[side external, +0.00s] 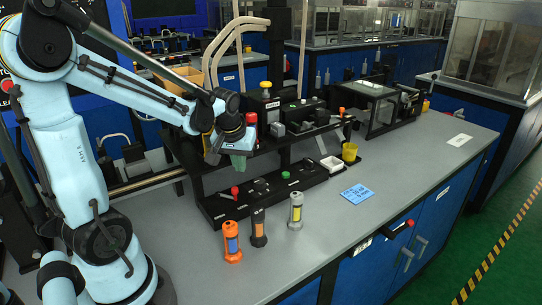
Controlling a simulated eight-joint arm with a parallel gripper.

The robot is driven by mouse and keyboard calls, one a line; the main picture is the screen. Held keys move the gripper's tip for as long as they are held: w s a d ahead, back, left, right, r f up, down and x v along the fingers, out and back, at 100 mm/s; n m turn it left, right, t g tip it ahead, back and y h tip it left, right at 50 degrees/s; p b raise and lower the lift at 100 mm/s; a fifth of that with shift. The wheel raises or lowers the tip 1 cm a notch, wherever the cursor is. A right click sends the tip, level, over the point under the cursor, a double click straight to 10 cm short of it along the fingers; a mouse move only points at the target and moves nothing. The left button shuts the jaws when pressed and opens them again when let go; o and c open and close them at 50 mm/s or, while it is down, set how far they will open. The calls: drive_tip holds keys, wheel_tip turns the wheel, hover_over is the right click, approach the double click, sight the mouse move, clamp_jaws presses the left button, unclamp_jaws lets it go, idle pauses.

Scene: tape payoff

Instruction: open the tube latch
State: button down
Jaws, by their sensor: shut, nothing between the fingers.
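My gripper (237,158) hangs at the end of my pale blue arm, above the left part of a black rail unit and in front of its upper shelf. Its fingers are small and partly hidden here; they are shut and empty. I cannot pick out the tube latch for certain. Three upright tubes stand on the grey bench in front of the unit: an orange tube (231,242) with a blue band, a black tube (258,228) with orange, and a grey tube (295,211) with a yellow band. My gripper is apart from all three.
The black lower rail (262,190) carries a red knob (235,191) and a green button (285,175). A white tray (332,164), a yellow cup (349,152) and a blue card (357,194) lie to the right. The bench (420,160) is mostly clear at right.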

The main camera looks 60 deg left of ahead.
sight(234, 189)
drive_tip(key=shift+x, duration=0.85)
drive_tip(key=shift+f, duration=0.25)
drive_tip(key=shift+s+d+f, duration=0.1)
drive_tip(key=shift+s+d, duration=1.25)
drive_tip(key=shift+s, duration=0.05)
drive_tip(key=shift+s+m, duration=0.1)
drive_tip(key=shift+m, duration=0.2)
drive_tip(key=m, duration=0.1)
drive_tip(key=s+d+m+h, duration=0.1)
drive_tip(key=m, duration=0.1)
drive_tip(key=shift+s+t, duration=0.1)
drive_tip(key=shift+t, duration=0.2)
drive_tip(key=m, duration=0.2)
drive_tip(key=s+m+h, duration=0.1)
drive_tip(key=m, duration=0.1)
drive_tip(key=shift+s+d, duration=0.2)
drive_tip(key=shift+d, duration=0.15)
drive_tip(key=s+m+h, duration=0.1)
drive_tip(key=m, duration=0.1)
drive_tip(key=s+m+h, duration=0.1)
drive_tip(key=m, duration=0.1)
drive_tip(key=shift+d, duration=0.1)
drive_tip(key=shift+s, duration=0.55)
